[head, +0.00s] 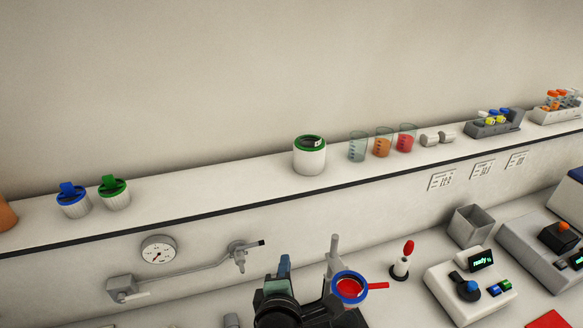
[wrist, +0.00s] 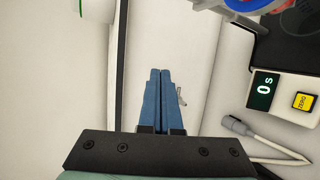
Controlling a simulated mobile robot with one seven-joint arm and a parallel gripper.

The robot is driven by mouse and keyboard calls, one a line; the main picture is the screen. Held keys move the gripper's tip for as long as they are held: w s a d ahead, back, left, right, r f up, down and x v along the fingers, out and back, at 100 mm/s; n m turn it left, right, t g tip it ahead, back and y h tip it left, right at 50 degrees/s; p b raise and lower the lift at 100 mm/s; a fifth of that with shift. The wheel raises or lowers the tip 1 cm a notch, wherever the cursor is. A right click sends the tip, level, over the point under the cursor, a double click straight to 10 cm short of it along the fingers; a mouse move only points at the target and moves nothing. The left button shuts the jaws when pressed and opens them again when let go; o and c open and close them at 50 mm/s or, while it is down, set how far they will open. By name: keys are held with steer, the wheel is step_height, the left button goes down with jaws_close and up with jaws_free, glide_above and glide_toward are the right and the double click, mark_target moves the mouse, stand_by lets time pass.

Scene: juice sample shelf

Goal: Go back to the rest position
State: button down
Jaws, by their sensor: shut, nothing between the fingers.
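My gripper (head: 284,263) is at the bottom middle of the head view, in front of the wall below the shelf. Its blue fingers also show in the wrist view (wrist: 160,75), side by side and closed with nothing between them. The fingers look clear of the shelf and of the things around them. My arm hides part of the bench behind it in the head view.
A shelf (head: 230,186) holds a green-rimmed white jar (head: 310,160), several beakers and racks. A gauge (head: 158,250) and valve (head: 239,253) are left of my gripper.

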step_height(320, 180, up, 26)
steer(key=r+m+t+b, duration=0.1)
steer(key=m+t+b, duration=0.3)
steer(key=m+t, duration=0.5)
steer(key=s+d+r+m+t+b, duration=0.1)
steer(key=s+r+m+t, duration=0.4)
steer(key=s+r+m, duration=0.5)
steer(key=s+r+b, duration=0.1)
steer(key=s+r, duration=0.3)
steer(key=r, duration=0.3)
steer(key=shift+s+r+m+b, duration=0.2)
steer(key=shift+m+b, duration=0.1)
